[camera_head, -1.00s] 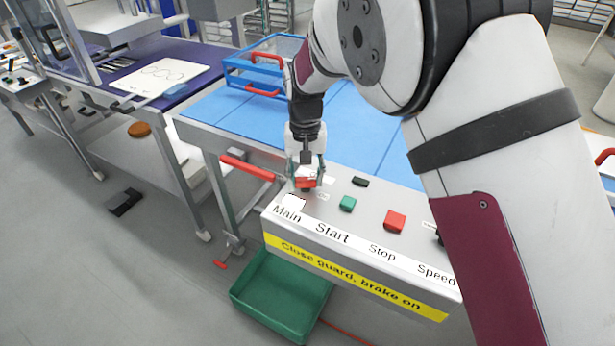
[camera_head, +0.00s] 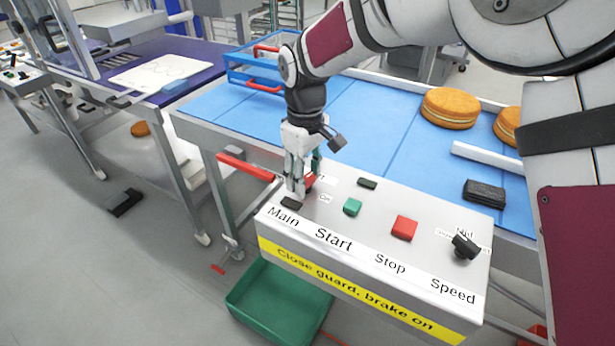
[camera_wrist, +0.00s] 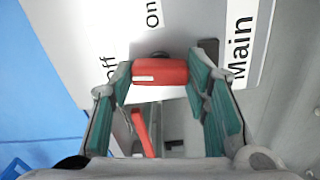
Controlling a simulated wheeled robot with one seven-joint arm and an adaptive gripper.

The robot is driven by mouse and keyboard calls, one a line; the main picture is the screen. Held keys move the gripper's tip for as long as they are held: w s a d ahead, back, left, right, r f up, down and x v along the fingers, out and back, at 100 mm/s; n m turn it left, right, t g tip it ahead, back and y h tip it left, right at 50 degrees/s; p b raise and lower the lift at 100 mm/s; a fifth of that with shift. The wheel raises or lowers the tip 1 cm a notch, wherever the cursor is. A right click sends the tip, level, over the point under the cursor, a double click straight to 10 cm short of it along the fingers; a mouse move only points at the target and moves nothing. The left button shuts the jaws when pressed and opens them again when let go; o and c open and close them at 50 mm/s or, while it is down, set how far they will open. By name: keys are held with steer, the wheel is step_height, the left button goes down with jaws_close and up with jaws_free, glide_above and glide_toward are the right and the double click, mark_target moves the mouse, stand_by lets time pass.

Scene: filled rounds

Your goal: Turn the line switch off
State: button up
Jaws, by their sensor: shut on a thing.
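The line switch is a red handle (camera_head: 310,181) on the control box (camera_head: 375,285), behind the "Main" label. In the wrist view the red handle (camera_wrist: 160,68) lies crosswise between the teal-padded fingertips of my gripper (camera_wrist: 160,76). My gripper (camera_head: 301,186) points down and is shut on the handle. A white mark on the handle is toward its left end in the wrist view, on the side of the partly hidden "Off" label (camera_wrist: 108,68). The "On" label (camera_wrist: 153,14) is at the top of that view. My fingers hide part of the handle in the head view.
A green button (camera_head: 352,207), a red button (camera_head: 404,228) and a black speed knob (camera_head: 465,246) stand right of the switch. A red lever (camera_head: 246,167) juts out on the left. A green bin (camera_head: 280,300) sits below. Cakes (camera_head: 451,107) are on the blue belt.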

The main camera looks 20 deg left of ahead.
mark_target(306, 178)
steer(key=shift+n+b, duration=0.4)
steer(key=shift+n, duration=0.6)
steer(key=o, duration=1.2)
steer(key=shift+c, duration=0.2)
step_height(306, 178, up, 12)
